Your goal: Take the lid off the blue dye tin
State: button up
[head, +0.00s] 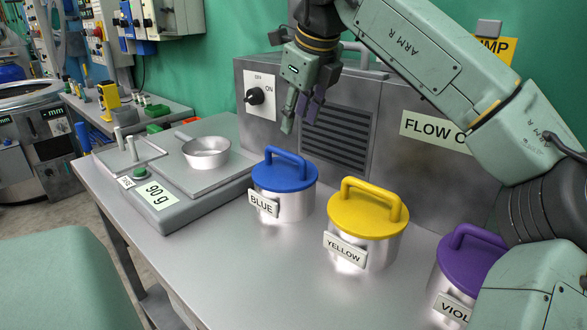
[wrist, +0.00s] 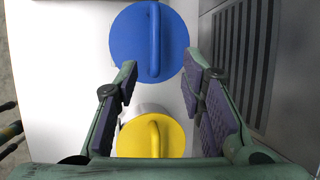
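The blue dye tin (head: 283,204) is a metal tin labelled BLUE. It stands on the bench with its blue lid (head: 285,176) on, and the lid has an arched handle (head: 286,156). My gripper (head: 296,118) is above the lid, pointing down and apart from it. In the wrist view my gripper (wrist: 164,115) is open and empty. There the blue lid (wrist: 125,45) lies beyond the fingertips at the top, and its handle runs up and down the picture, about in line with the fingers' gap.
The yellow tin (head: 367,228) stands just right of the blue one, and the violet tin (head: 459,270) farther right. A scale (head: 180,200) reading 90 g carries a metal bowl (head: 206,152) at left. The metal pump box (head: 415,170) rises behind. The bench front is clear.

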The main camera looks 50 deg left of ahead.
aim_at(288, 153)
jog(key=x, duration=0.3)
jog(key=p+x, duration=0.1)
jog(key=x, duration=0.5)
jog(key=shift+s+f, duration=0.3)
jog(key=shift+f, duration=0.1)
jog(key=shift+c, duration=0.2)
grip_shut()
